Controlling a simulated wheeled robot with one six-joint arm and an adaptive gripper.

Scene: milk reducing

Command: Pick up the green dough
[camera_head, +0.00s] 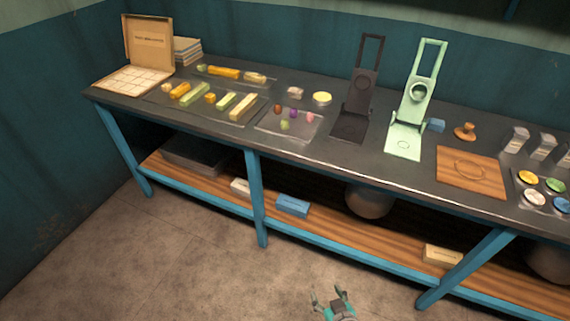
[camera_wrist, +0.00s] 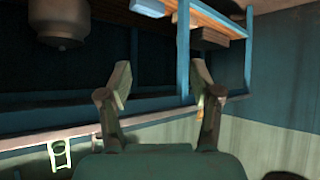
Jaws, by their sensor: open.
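A small green dough lump (camera_head: 284,125) lies at the front of a small clear tray (camera_head: 265,127) on the worktable, with brown, purple and pink lumps behind it. Longer green bars (camera_head: 195,94) lie on another tray to the left, and I cannot tell for sure which green piece is the dough. My gripper (camera_head: 329,294) is at the bottom of the head view, over the floor in front of the table and well apart from the lumps. In the wrist view my gripper (camera_wrist: 161,75) is open with nothing between its fingers. No green dough shows there.
The dark worktable (camera_head: 340,172) carries a black press (camera_head: 357,100), a pale green press (camera_head: 411,105), a wooden board (camera_head: 470,171) and an open box (camera_head: 140,80). A lower wooden shelf (camera_head: 340,232) holds boxes and pots. The floor in front is clear.

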